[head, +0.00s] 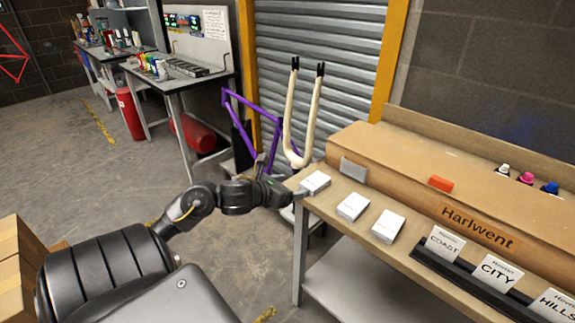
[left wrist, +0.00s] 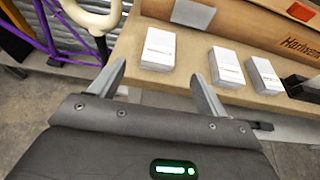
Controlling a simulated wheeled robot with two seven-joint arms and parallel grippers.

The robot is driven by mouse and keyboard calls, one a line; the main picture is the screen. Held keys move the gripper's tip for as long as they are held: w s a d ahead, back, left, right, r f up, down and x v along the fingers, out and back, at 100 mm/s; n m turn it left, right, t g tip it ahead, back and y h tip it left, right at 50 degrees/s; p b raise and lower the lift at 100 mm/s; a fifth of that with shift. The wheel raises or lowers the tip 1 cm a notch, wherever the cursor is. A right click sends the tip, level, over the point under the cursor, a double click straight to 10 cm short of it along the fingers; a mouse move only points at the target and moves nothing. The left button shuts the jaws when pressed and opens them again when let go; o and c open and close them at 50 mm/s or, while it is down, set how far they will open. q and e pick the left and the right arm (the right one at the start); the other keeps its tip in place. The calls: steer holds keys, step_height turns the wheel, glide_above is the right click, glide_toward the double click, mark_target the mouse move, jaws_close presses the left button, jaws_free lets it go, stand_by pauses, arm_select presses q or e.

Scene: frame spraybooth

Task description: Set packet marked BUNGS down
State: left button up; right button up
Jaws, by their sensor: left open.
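Three white packets lie in a row on the wooden bench top (head: 335,208). The leftmost packet (head: 315,182) is at the bench's left end, beside my left gripper (head: 299,193). In the left wrist view this packet (left wrist: 159,49) rests on the bench, just beyond and between the fingertips of my left gripper (left wrist: 157,74). The jaws are open, with a gap on each side of the packet. The middle packet (head: 352,207) and the right packet (head: 388,226) lie farther right. The print is too small to read, so I cannot tell which says BUNGS. My right gripper is out of view.
A long cardboard box (head: 415,185) marked Harlwent lies behind the packets, with an orange block (head: 441,184) on it. A black rack (head: 465,270) holds cards at the right. A purple frame (head: 240,105) and cream fork (head: 288,125) stand beyond the bench's left end.

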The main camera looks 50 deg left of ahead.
arm_select(q)
steer(key=s+f+n+g, duration=0.35)
steer(key=f+n, duration=0.55)
steer(key=f, duration=0.8)
steer(key=s+f+n+g, duration=0.3)
steer(key=f+n, duration=0.6)
steer(key=f, duration=0.9)
steer(key=s+d+f+n+g, duration=0.1)
steer(key=s+d+f+n, duration=0.35)
steer(key=s+f, duration=0.45)
steer(key=s+d+f+n+g, duration=0.2)
steer(key=s+d+f+n, duration=0.25)
steer(key=s+f, duration=0.45)
steer(key=s+d+f+n+g, duration=0.1)
steer(key=s+d+f+n, duration=0.2)
steer(key=s, duration=0.6)
steer(key=s+d+f+n+g, duration=0.2)
steer(key=s+d+f, duration=0.3)
steer(key=s, duration=0.4)
steer(key=shift+d+f+n, duration=0.4)
steer(key=shift+n, duration=0.3)
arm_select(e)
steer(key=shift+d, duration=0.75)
arm_select(q)
steer(key=shift+w, duration=0.1)
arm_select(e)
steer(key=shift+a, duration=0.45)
